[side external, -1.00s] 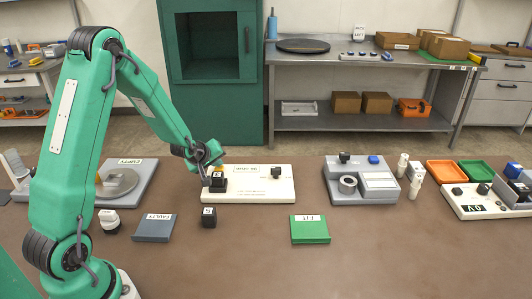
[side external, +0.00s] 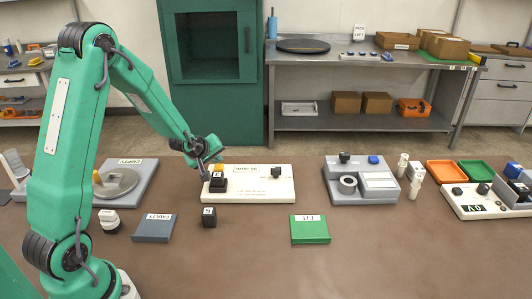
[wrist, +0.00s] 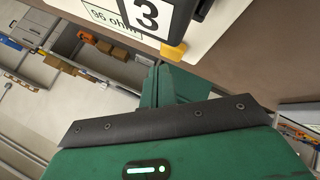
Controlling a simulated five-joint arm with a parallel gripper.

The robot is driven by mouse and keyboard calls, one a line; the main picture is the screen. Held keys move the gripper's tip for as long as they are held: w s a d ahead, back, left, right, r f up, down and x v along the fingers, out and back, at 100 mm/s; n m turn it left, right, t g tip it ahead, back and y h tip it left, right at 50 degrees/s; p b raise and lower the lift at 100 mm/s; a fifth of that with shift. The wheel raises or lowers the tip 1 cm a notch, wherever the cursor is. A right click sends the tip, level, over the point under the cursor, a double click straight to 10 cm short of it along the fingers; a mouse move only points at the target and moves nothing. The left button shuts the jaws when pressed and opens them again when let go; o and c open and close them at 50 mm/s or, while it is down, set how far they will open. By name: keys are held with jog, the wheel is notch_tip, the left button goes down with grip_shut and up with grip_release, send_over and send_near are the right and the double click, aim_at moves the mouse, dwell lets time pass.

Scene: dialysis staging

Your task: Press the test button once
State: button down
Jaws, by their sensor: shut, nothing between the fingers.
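The white test station (side external: 262,190) stands in the middle of the table. A black block marked 3 (side external: 217,183) sits on its left part, and it shows close up in the wrist view (wrist: 152,14). A small yellow-orange piece, which looks like the test button (side external: 218,168), is behind that block, and it also shows in the wrist view (wrist: 173,50). My gripper (side external: 204,174) is shut and empty, just left of the yellow piece and apart from it. In the wrist view, a label on the station (wrist: 113,18) reads 96 ohm.
A dark block (side external: 209,217) stands in front of the station. A grey-blue FAULTY tray (side external: 153,228) and a green tray (side external: 310,230) lie nearer. A grey fixture (side external: 361,182) stands to the right. The front of the table is clear.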

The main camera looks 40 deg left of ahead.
aim_at(217, 169)
jog(key=shift+r, duration=0.1)
jog(key=shift+r, duration=2.4)
jog(key=shift+r, duration=0.1)
jog(key=shift+d+r, duration=0.15)
jog(key=s+d+r+m+g+h, duration=0.2)
jog(key=s+d+r+m+h, duration=0.1)
jog(key=s+d+r+m, duration=0.95)
jog(key=s+d, duration=0.3)
jog(key=s, duration=0.3)
jog(key=s+d+r+m+g, duration=0.1)
jog(key=s+d, duration=0.2)
jog(key=s, duration=0.3)
jog(key=shift+s+d+r, duration=0.2)
jog(key=shift+d+r, duration=0.05)
jog(key=shift+d, duration=0.15)
